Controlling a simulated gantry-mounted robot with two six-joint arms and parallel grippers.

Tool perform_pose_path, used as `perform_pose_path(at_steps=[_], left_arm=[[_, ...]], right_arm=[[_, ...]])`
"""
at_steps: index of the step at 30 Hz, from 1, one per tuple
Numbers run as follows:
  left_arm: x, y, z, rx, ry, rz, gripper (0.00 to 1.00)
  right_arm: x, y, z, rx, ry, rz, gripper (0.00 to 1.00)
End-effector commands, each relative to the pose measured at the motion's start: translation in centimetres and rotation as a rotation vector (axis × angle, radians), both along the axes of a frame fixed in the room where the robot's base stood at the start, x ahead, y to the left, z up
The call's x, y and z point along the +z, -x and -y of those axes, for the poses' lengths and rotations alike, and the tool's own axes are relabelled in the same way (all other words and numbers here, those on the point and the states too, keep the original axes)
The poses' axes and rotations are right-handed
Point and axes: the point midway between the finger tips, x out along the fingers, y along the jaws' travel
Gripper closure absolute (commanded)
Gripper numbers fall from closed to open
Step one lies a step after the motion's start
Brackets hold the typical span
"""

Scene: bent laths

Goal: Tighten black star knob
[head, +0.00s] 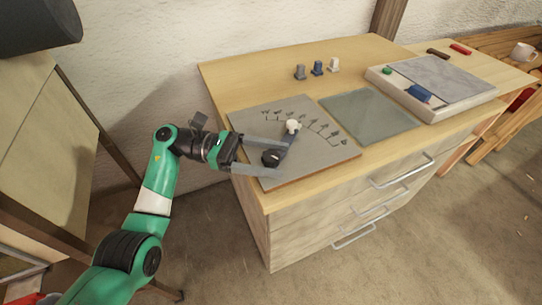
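The black star knob (271,158) sits on a grey board (322,163) on the wooden cabinet top. A dark arm runs from it up to a white knob (292,126) at a printed arc of marks. My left gripper (276,160) reaches in from the left with its two fingers spread. One finger lies on the far side of the black knob and the other on the near side. The knob is between them near the tips, and small gaps seem to show. Whether a finger touches it is hard to tell. My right gripper is not in view.
A grey-green plate (370,117) lies right of the board. Several small pegs (318,68) stand behind. A pale tray (432,88) with a grey panel and blue and green items is at the right. Drawer handles (402,170) stick out in front.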

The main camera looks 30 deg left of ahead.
Motion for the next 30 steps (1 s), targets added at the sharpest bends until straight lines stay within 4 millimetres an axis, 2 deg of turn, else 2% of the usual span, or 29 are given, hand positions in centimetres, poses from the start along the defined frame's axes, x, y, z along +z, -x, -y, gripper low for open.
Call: perform_pose_path(at_steps=[8, 11, 14, 21, 25, 30], left_arm=[[0.1, 0.0, -0.1, 0.001, 0.001, 0.001, 0.23], [0.2, 0.2, -0.9, 0.002, 0.001, 0.001, 0.23], [0.3, 0.5, -2.7, 0.004, 0.001, 0.001, 0.23], [0.1, 2.0, -8.6, 0.005, 0.001, -0.002, 0.23], [-0.1, 2.4, -10.3, 0.002, 0.0, 0.0, 0.23], [0.0, 2.7, -11.3, 0.001, 0.0, 0.001, 0.23]], right_arm=[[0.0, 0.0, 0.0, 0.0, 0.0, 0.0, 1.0], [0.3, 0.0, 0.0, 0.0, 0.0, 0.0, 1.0], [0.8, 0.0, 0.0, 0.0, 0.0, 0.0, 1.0], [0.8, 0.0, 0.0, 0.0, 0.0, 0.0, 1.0], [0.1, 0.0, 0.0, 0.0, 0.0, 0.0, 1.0], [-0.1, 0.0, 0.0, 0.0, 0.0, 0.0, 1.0]])
